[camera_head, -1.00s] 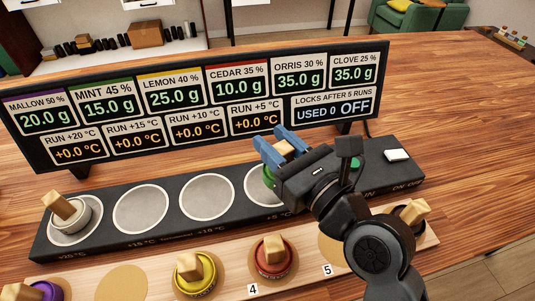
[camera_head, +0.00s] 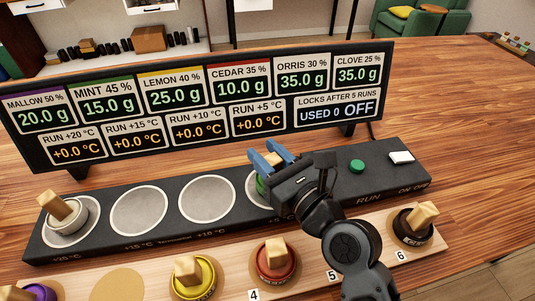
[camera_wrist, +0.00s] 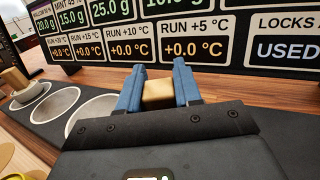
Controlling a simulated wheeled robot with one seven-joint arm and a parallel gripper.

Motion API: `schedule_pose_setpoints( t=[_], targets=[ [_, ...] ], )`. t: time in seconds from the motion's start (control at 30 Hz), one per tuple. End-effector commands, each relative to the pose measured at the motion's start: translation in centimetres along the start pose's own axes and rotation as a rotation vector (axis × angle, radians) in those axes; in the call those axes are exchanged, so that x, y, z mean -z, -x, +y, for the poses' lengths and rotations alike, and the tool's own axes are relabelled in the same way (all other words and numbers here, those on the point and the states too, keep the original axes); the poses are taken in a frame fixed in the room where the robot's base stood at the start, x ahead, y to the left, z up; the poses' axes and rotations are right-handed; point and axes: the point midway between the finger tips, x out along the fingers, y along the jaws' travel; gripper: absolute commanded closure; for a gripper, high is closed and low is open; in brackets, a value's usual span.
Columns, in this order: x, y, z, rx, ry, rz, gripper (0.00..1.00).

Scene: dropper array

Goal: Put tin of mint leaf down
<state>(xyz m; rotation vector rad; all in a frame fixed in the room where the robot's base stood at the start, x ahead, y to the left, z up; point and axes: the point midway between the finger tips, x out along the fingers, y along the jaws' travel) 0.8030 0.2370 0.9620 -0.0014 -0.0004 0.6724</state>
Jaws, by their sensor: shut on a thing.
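My gripper (camera_head: 266,158) is shut on the wooden knob of a green-banded tin, the tin of mint leaf (camera_head: 261,186). The blue fingers also show in the wrist view (camera_wrist: 158,90), with the wooden knob (camera_wrist: 158,94) between them. The tin is at the rightmost round pad (camera_head: 252,190) of the black heating bar (camera_head: 330,187). My gripper and wrist hide most of the tin, so I cannot tell whether it touches the pad.
A white tin (camera_head: 67,217) stands on the leftmost pad; the two middle pads (camera_head: 139,211) are empty. Yellow (camera_head: 192,277), red (camera_head: 275,261) and black (camera_head: 413,226) tins stand on the wooden rack. The display board (camera_head: 200,105) rises close behind my gripper. A green button (camera_head: 357,166) is to the right.

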Motion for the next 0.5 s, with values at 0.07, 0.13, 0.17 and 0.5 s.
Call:
schedule_pose_setpoints(
  t=[0.07, 0.13, 0.17, 0.5],
  targets=[
    [0.26, 0.01, 0.0, 0.0, 0.0, 0.001, 0.65],
    [0.2, 0.01, 0.0, 0.0, 0.0, 0.001, 0.59],
    [0.21, 0.01, 0.0, 0.0, 0.0, 0.001, 0.56],
    [0.35, 0.03, -0.01, 0.0, -0.001, 0.003, 0.41]
  ],
)
